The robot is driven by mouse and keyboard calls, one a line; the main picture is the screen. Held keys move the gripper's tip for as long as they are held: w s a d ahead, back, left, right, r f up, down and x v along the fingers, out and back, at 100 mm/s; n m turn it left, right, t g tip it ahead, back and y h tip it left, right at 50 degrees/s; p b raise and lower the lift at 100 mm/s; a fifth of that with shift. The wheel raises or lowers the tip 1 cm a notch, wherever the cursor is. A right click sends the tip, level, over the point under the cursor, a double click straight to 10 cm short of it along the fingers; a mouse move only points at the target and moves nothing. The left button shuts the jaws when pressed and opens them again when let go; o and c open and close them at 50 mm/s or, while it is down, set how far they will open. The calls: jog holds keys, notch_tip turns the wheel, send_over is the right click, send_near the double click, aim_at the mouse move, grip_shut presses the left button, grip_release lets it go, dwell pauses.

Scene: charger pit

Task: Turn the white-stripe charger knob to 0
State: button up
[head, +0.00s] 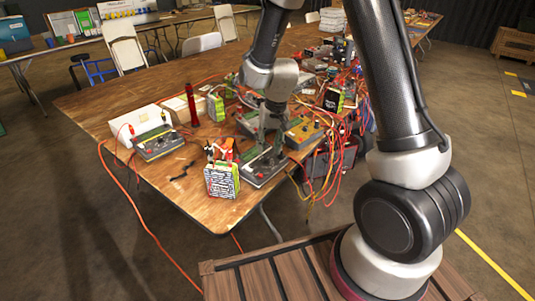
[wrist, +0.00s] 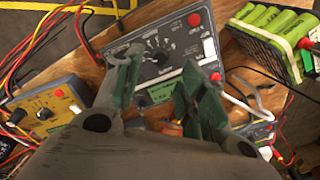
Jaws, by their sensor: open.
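A dark grey charger (wrist: 205,42) with a green display lies on the wooden table under my gripper (wrist: 160,72). Its round black knob (wrist: 160,58) shows between and just beyond my two fingertips, with white scale marks around it.
A yellow charger (head: 303,131) sits beside it, with tangled red cables behind. A green battery pack (head: 221,180) stands near the table's front edge. Another grey charger (head: 157,145) and a red cylinder (head: 192,105) are to the left.

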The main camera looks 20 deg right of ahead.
notch_tip(320, 180, up, 7)
jog(key=shift+s+d, duration=0.35)
jog(key=shift+d, duration=0.05)
jog(key=shift+s, duration=0.1)
jog(key=s+d+r+t, duration=0.1)
jog(key=s+d+r, duration=0.3)
jog(key=s+r, duration=0.2)
jog(key=s+d+r+n+t, duration=0.1)
jog(key=s+d+r, duration=0.4)
jog(key=s, duration=0.6)
jog(key=s+d+r+t+h, duration=0.1)
jog(key=s+d+r, duration=0.3)
jog(key=s+r, duration=0.3)
jog(key=shift+s+d+r, duration=0.2)
jog(key=shift+s+d, duration=0.05)
jog(key=shift+s, duration=0.4)
jog(key=shift+w+a, duration=0.1)
